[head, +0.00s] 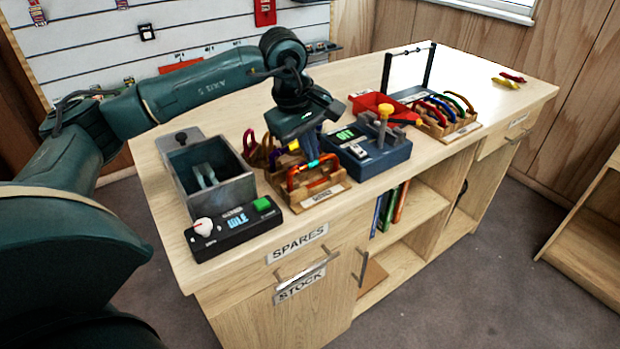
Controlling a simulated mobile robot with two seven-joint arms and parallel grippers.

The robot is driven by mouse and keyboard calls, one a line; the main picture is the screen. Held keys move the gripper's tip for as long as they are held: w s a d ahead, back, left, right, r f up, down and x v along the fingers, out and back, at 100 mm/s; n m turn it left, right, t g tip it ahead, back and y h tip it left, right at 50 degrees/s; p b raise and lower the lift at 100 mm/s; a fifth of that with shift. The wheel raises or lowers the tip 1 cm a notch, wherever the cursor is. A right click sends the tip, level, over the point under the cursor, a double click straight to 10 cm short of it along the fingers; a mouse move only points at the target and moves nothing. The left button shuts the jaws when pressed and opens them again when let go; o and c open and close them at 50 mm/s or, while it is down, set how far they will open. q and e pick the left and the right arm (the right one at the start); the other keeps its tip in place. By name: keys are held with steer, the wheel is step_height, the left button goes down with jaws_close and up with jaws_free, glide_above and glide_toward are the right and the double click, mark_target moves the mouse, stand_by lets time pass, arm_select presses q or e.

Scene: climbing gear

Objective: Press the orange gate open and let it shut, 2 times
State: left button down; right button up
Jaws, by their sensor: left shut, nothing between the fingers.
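A wooden rack (308,191) on the worktop holds several upright carabiners. An orange-red carabiner (291,181) stands at its front, with a small light-blue part near its top. Which piece is the orange gate is too small to tell for sure. My left gripper (311,156) points down at the rack from above, its fingers shut and empty. Its fingertips are at or just above the carabiner tops; I cannot tell whether they touch. The gripper body hides part of the rack's back. My right gripper is not in view.
Left of the rack are a grey open bin (211,187) and a black box with a white knob and green button (234,229). Close on the right is a dark-blue device (369,153). Farther right are a red tray (372,104) and another carabiner rack (447,124). The far right worktop is mostly clear.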

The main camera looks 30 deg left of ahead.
arm_select(q)
steer(key=shift+f+b, duration=0.55)
steer(key=shift+f, duration=0.2)
steer(key=shift+w+d+p+v, duration=0.1)
steer(key=shift+w+p+v, duration=0.15)
steer(key=shift+p+v, duration=0.65)
steer(key=shift+w+d+p+v, duration=0.1)
steer(key=shift+w+p+v, duration=0.15)
steer(key=shift+p+v, duration=0.7)
steer(key=shift+w+d+p+v, duration=0.15)
steer(key=shift+p+v, duration=0.25)
steer(key=shift+v, duration=0.95)
steer(key=shift+r, duration=0.5)
steer(key=shift+w, duration=0.1)
